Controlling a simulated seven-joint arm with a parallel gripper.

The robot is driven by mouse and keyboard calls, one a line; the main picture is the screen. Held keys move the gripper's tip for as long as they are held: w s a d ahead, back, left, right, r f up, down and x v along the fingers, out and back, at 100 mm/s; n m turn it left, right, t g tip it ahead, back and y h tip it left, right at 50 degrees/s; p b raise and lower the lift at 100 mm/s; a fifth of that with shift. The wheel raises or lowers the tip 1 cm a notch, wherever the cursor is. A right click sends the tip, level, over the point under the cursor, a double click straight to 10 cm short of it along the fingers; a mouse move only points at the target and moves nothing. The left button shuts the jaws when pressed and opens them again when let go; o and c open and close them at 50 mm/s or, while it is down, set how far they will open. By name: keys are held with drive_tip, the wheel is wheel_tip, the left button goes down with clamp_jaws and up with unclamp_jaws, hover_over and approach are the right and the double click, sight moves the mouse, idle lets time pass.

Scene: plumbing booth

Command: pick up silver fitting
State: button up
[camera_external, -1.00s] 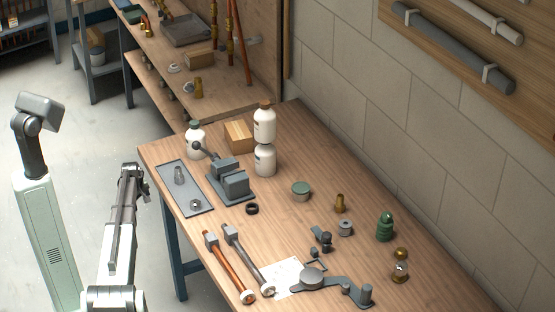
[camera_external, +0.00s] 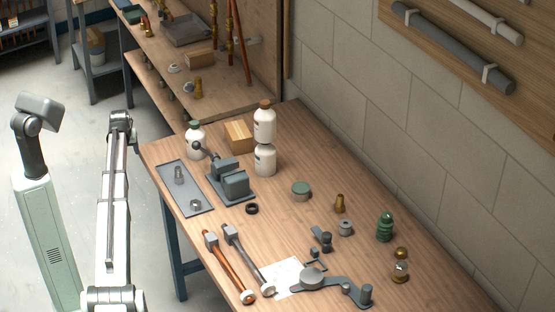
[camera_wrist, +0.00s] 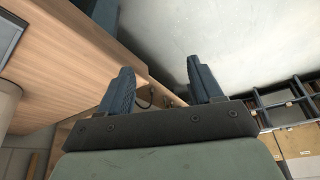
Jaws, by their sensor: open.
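A small upright silver fitting (camera_external: 179,175) stands on a flat grey tray (camera_external: 186,192) at the left edge of the workbench. A silver nut-like ring (camera_external: 195,204) lies nearer on the same tray. Another grey, short round fitting (camera_external: 345,228) stands at the right middle of the bench. My gripper (camera_wrist: 161,84) is open and empty in the wrist view, its two dark blue fingers apart above floor and bench edge. No silver fitting can be made out in the wrist view. In the external view, my arm is left of the bench and the fingers cannot be made out.
A grey vise (camera_external: 229,180) and white bottles (camera_external: 264,125) stand beside the tray. Brass (camera_external: 340,203) and green (camera_external: 385,227) parts stand at right.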

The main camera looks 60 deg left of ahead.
drive_tip(key=w+d+r+m+h, duration=0.2)
drive_tip(key=w+d+r+m, duration=0.55)
drive_tip(key=m, duration=0.65)
wheel_tip(320, 180, up, 5)
drive_tip(key=m+g+h, duration=0.2)
drive_tip(key=m, duration=1.3)
hover_over(178, 168)
drive_tip(key=f, duration=0.8)
drive_tip(key=shift+s+a, duration=0.15)
drive_tip(key=shift+a, duration=0.1)
drive_tip(key=shift+d+f, duration=0.15)
drive_tip(key=shift+f, duration=2.5)
drive_tip(key=c, duration=1.2)
